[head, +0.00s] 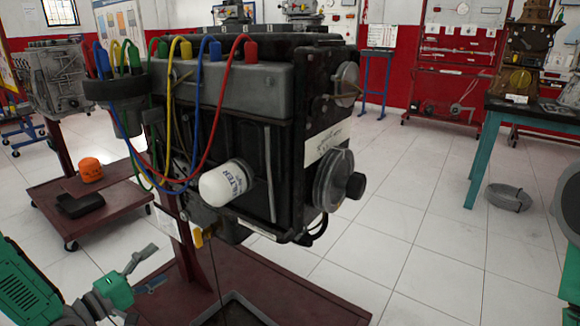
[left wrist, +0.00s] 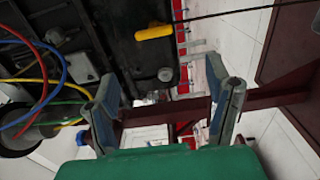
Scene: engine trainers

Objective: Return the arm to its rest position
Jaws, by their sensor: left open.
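My left arm comes in at the lower left of the head view. Its green gripper (head: 147,271) is open, with nothing between its grey fingers. It is below and to the left of the engine trainer (head: 285,150), apart from it. In the left wrist view the open fingers of the left gripper (left wrist: 162,90) spread to either side, with the red stand behind the gap. A white oil filter (head: 222,184) is on the engine's side. A yellow handle (head: 198,237) is at the engine's lower edge and shows in the left wrist view (left wrist: 155,32). My right gripper is not in view.
Coloured cables (head: 205,120) hang from the engine's top. A red cart (head: 115,197) at left holds an orange filter (head: 90,170) and a black tray (head: 80,205). A dark tray (head: 235,311) is on the stand base (head: 310,300). The tiled floor at right is mostly clear.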

